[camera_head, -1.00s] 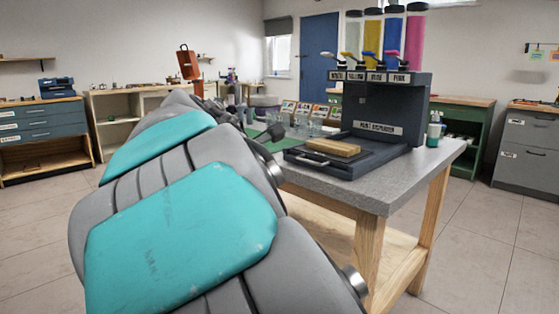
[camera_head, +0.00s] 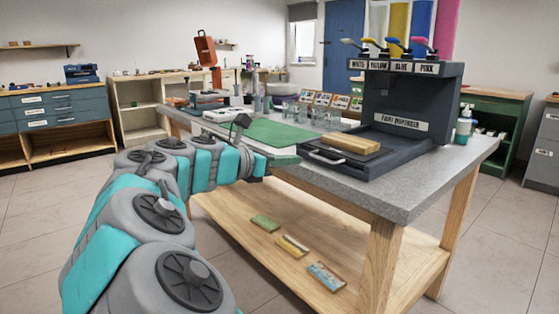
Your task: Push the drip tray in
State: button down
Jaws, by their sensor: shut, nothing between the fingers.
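The drip tray (camera_head: 315,150) is a dark, shallow tray with a light handle (camera_head: 326,157) on its front left. It sticks out from the base of the dark paint dispenser (camera_head: 402,104) on the grey workbench. A tan wooden block (camera_head: 351,143) lies on top of it. My gripper (camera_head: 285,161) is at the bench's front edge, left of the tray handle and apart from it. It is shut and empty; its fingers are small and hard to make out.
A green mat (camera_head: 272,133), several glass jars and small picture cards lie left of the dispenser on the workbench (camera_head: 410,190). Colored pieces lie on the lower shelf (camera_head: 330,235).

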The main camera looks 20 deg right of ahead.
aim_at(321, 159)
jog(key=x, duration=0.8)
